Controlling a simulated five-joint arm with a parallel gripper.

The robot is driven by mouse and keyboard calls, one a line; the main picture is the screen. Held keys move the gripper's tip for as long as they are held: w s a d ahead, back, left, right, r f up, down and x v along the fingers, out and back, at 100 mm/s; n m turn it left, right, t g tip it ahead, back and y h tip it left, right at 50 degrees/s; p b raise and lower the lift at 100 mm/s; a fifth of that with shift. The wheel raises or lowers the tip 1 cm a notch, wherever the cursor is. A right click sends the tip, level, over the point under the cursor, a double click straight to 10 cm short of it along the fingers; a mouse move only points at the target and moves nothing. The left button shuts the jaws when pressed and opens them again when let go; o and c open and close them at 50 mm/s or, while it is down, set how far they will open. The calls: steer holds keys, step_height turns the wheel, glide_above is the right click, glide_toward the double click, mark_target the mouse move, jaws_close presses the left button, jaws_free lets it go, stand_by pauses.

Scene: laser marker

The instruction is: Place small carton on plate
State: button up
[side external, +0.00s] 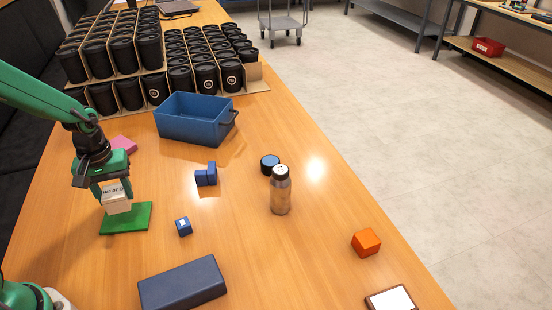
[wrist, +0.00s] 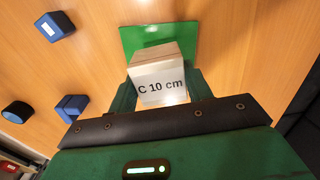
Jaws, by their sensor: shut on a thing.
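The small carton (side external: 117,204) is a pale box with dark lettering. My gripper (side external: 113,192) is shut on it from both sides and points down. In the wrist view the carton (wrist: 160,80) reads "C 10 cm" and sits between the green fingers of my gripper (wrist: 160,92). The plate (side external: 138,217) is a flat green square on the table, below the carton. It also shows behind the carton in the wrist view (wrist: 150,33). I cannot tell whether the carton's underside touches the plate.
A blue bin (side external: 190,123) and rows of black cups (side external: 124,55) stand farther back. A pink block (side external: 124,144) is behind my gripper.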

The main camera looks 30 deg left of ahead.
mark_target(120, 203)
steer(key=shift+f, duration=2)
steer(key=shift+f, duration=0.15)
steer(key=o, duration=1.1)
steer(key=shift+r, duration=0.2)
steer(key=shift+r, duration=6)
steer(key=shift+r, duration=0.1)
